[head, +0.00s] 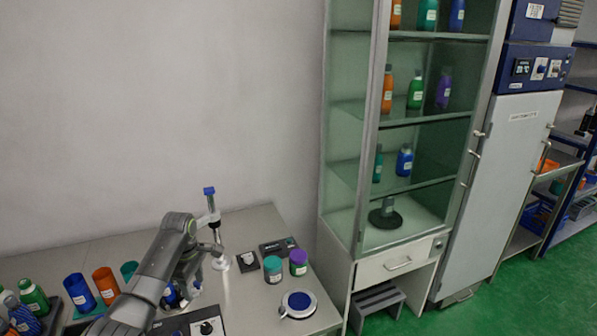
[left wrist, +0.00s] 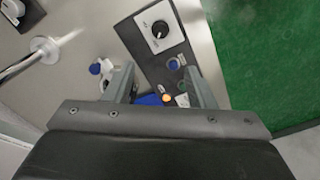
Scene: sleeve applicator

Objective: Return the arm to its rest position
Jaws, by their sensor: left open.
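My left arm (head: 160,262) reaches in from the lower left of the head view, over the table, with its wrist bent down. My left gripper (left wrist: 160,92) is open in the left wrist view, its two fingers apart. Between and beyond the fingers lies a dark control panel (left wrist: 150,62) with a white dial plate, a blue button and a lit orange spot. I cannot tell how far above it the fingers are. A small blue-and-white item (left wrist: 101,68) is beside the left finger. My right gripper is not in view.
A stand with a blue top (head: 209,191) rises just right of my arm. Teal-lidded (head: 273,270) and purple-lidded (head: 298,262) jars and a round blue-centred dish (head: 298,305) are farther right. Blue (head: 80,293) and orange (head: 106,285) cups stand left. A glass cabinet (head: 357,258) adjoins the table.

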